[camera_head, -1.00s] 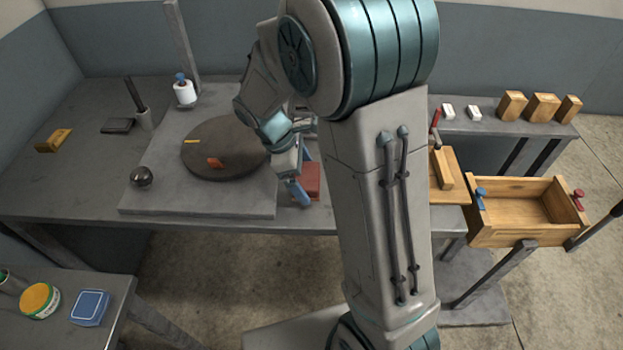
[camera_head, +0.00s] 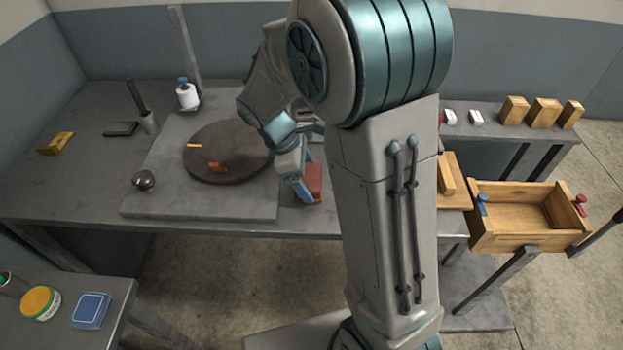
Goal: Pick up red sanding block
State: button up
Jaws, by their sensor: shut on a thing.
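The red sanding block (camera_head: 315,180) is at the front part of the large table, right of the round dark disc (camera_head: 228,166). My gripper (camera_head: 304,186) points down at it and is shut on it, with one blue finger across its left side. My arm hides the far finger and part of the block's right side. I cannot tell whether the block is touching the table or slightly lifted.
An orange-red piece (camera_head: 217,168) and a yellow strip (camera_head: 194,145) lie on the disc. A dark ball (camera_head: 143,180) sits to its left. A wooden open box (camera_head: 486,236) stands at right, with wooden blocks (camera_head: 544,111) on the shelf behind.

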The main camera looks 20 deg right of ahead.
aim_at(317, 177)
jog(key=r, duration=0.1)
jog(key=d+r, duration=0.1)
jog(key=r, duration=0.1)
jog(key=shift+s, duration=0.2)
jog(key=s+d+r, duration=0.5)
jog(key=d+r, duration=0.1)
jog(key=d, duration=0.3)
jog(key=shift+s+r, duration=0.15)
jog(key=shift+d, duration=0.1)
jog(key=shift+o, duration=0.9)
